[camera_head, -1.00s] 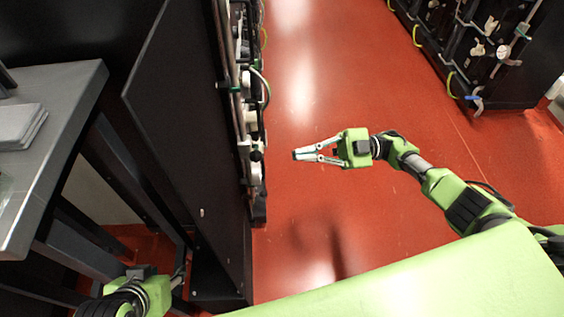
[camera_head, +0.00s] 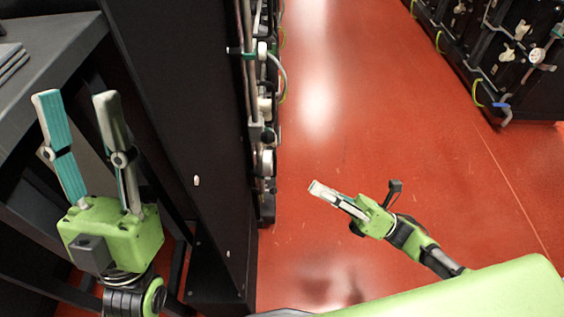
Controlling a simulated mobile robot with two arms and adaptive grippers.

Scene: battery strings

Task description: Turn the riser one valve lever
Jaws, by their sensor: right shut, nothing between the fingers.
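No lever in view can be clearly told as the riser one valve lever. A rack (camera_head: 170,130) stands edge-on, left of centre, with pipes and white fittings (camera_head: 265,105) along its right edge. A second rack (camera_head: 540,85) at the top right carries pale handles (camera_head: 508,55) and a small blue lever (camera_head: 501,105) low on its pipework. My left gripper (camera_head: 80,100) is open and empty, pointing up, left of the near rack. My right gripper (camera_head: 316,187) is shut and empty over the red floor, right of the near rack's fittings and apart from them.
A grey table (camera_head: 55,45) with a stack of flat items (camera_head: 10,60) stands at the upper left, close to my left gripper. The red floor (camera_head: 370,110) between the two racks is clear. Yellow-green cables (camera_head: 476,93) hang on the far rack.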

